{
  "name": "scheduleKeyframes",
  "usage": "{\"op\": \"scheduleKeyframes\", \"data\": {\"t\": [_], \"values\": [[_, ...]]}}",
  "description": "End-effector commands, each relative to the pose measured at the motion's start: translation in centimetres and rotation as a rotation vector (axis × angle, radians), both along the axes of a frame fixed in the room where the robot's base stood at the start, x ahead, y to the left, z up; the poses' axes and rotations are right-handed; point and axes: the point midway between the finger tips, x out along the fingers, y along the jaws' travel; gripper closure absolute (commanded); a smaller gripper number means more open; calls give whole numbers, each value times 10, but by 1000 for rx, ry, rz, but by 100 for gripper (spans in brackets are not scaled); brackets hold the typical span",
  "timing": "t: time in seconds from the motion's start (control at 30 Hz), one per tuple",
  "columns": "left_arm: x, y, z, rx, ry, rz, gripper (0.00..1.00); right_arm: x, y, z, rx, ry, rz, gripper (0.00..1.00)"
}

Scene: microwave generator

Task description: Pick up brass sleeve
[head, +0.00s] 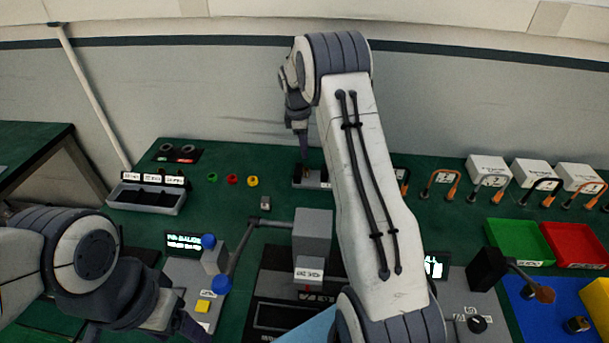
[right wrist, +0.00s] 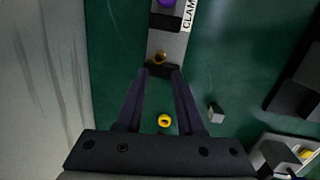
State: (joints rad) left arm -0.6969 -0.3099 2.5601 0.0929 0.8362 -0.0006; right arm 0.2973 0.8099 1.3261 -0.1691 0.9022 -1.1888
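A small brass-coloured piece, likely the brass sleeve (right wrist: 160,57), sits in a grey holder (right wrist: 168,42) with black blocks, labelled "CLAM…" in the right wrist view. My right gripper (right wrist: 160,73) is open there, its two dark fingers apart and empty. The fingertips are just short of the brass piece in the picture; I cannot tell the height gap. In the head view my right gripper (head: 303,153) points down over the holder (head: 306,183), which my right arm partly hides. My left gripper (head: 188,324) shows only partly at the lower left.
A yellow ring (right wrist: 165,120) and a small grey block (right wrist: 216,112) lie on the green bench. Red (head: 232,179) and green (head: 212,177) rings lie left of the holder. A labelled grey tray (head: 146,198) stands further left. A grey press-like device (head: 313,235) stands in front.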

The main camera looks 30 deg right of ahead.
Motion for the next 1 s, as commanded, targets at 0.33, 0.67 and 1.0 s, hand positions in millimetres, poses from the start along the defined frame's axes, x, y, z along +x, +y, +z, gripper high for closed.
{"op": "scheduleKeyframes", "data": {"t": [0.33, 0.67, 1.0], "values": [[0, 0, 11, 0, 0, 0, 31, 3, -5, -43, 0, 3, 4, 63], [0, 0, 30, 0, 0, 0, 31, 8, -10, -83, 2, 6, -2, 63], [0, 0, 31, 0, 0, 1, 31, 10, -12, -95, 0, 2, -2, 63]]}}
